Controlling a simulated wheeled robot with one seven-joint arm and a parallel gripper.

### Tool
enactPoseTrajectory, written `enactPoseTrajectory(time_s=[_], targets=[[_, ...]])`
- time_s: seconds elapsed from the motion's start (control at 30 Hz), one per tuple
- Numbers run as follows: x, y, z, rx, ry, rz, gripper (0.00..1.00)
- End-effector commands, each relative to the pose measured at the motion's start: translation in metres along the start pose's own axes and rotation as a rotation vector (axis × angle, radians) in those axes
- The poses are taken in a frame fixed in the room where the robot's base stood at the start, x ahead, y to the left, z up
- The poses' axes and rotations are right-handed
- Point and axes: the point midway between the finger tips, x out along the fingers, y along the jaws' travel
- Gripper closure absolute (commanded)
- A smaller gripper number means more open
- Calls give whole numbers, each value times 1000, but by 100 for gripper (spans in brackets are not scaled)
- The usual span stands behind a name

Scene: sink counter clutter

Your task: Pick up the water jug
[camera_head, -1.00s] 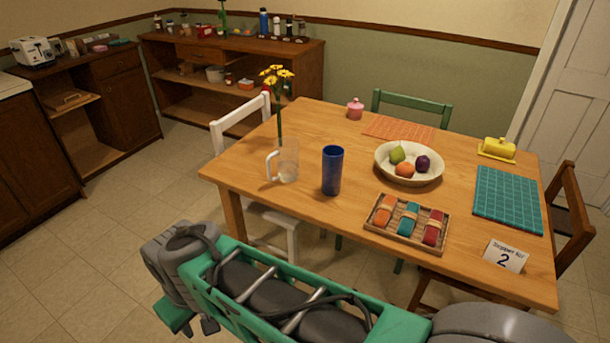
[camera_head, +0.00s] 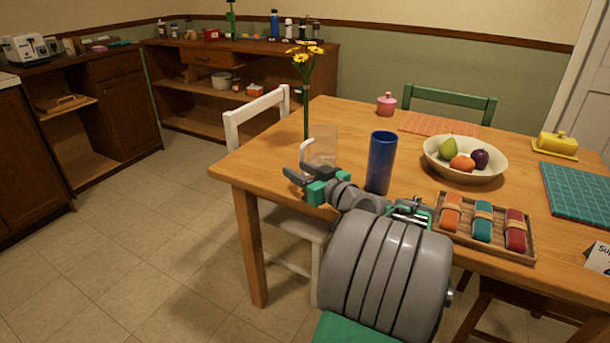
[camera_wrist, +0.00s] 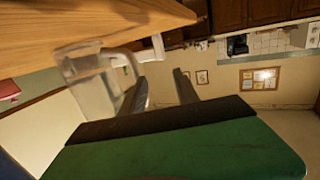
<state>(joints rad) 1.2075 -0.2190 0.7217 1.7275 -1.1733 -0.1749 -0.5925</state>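The water jug (camera_head: 323,145) is clear, with a pale handle on its left side. It stands upright near the table's left front corner. My gripper (camera_head: 292,180) is low in front of the jug and slightly left, hiding its lower part in the head view. In the wrist view, the jug (camera_wrist: 92,88) is at the left, tilted in the picture, with its handle reaching toward the left finger. My gripper's two dark fingers (camera_wrist: 160,80) are spread apart, with nothing seen between them. I cannot tell whether a finger touches the handle.
A blue tumbler (camera_head: 381,163) stands just right of the jug, close to my wrist. Yellow flowers (camera_head: 302,56) on a tall stem rise beside it. A fruit bowl (camera_head: 437,168) and a tray of rolled cloths (camera_head: 461,237) are farther right. A white chair (camera_head: 232,130) stands left.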

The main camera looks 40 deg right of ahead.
Motion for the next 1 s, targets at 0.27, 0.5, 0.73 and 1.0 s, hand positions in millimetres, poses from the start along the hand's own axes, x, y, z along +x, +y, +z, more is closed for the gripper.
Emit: enactPoseTrajectory(time_s=[0.27, 0.5, 0.73, 1.0], targets=[[-17, 37, -9, -9, 100, 66, 61], [17, 38, -9, -10, 99, 67, 61], [54, 39, -12, -10, 98, 67, 61], [56, 38, -13, -8, 97, 66, 64]])
